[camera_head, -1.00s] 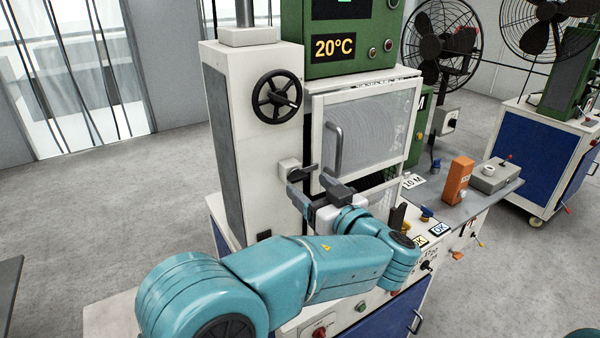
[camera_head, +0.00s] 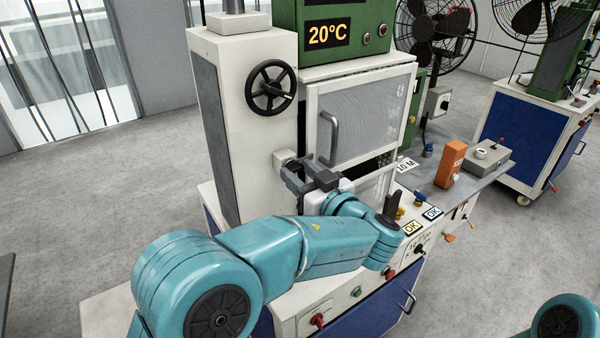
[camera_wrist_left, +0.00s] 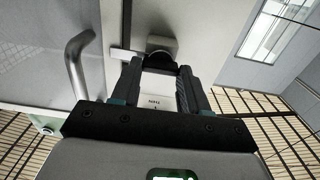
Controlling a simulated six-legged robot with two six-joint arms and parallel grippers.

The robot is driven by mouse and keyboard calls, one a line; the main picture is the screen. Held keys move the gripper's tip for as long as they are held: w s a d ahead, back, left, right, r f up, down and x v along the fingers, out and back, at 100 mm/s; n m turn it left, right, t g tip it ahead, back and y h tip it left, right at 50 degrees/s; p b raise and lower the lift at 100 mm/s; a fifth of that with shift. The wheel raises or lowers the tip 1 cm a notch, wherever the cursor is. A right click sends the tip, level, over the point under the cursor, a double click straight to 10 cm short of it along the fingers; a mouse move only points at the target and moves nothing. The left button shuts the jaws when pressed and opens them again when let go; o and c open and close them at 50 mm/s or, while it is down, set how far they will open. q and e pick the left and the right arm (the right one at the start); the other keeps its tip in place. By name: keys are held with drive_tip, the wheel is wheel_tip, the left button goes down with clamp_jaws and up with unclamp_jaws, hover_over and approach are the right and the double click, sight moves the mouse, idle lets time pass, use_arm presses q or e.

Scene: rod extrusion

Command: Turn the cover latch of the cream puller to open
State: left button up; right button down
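The cream puller (camera_head: 250,130) stands in the middle of the head view, with its mesh cover (camera_head: 372,120) on the front. The cover's latch has a pale square mount (camera_head: 283,158) left of the cover's lower left corner. Its dark handle is mostly hidden behind my fingers there. In the left wrist view the dark latch handle (camera_wrist_left: 161,60) lies across between my fingertips. My left gripper (camera_head: 303,173) is at the latch with its fingers apart, one on each side of the handle; contact is unclear. It also shows in the wrist view (camera_wrist_left: 160,72). My right gripper is not in view.
The cover's grab handle (camera_head: 328,138) sticks out just right of my left gripper. A black handwheel (camera_head: 271,88) is above. A dark upright lever (camera_head: 391,207) and OK labels are on the front panel. An orange box (camera_head: 450,164) stands on the right shelf.

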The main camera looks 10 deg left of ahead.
use_arm(q)
drive_tip(key=shift+f+m+b, duration=0.15)
drive_tip(key=shift+m+b, duration=0.25)
drive_tip(key=shift+b, duration=0.3)
drive_tip(key=m+b, duration=0.3)
drive_tip(key=shift+f, duration=0.1)
drive_tip(key=m+b, duration=0.2)
drive_tip(key=m, duration=0.1)
drive_tip(key=shift+m, duration=0.3)
drive_tip(key=shift+r+m, duration=0.2)
drive_tip(key=shift+m, duration=0.7)
drive_tip(key=m, duration=0.2)
drive_tip(key=shift+w+m, duration=0.1)
drive_tip(key=shift+m, duration=0.3)
drive_tip(key=m+p, duration=0.1)
drive_tip(key=m, duration=0.4)
drive_tip(key=shift+r+m, duration=0.1)
drive_tip(key=shift+m, duration=0.2)
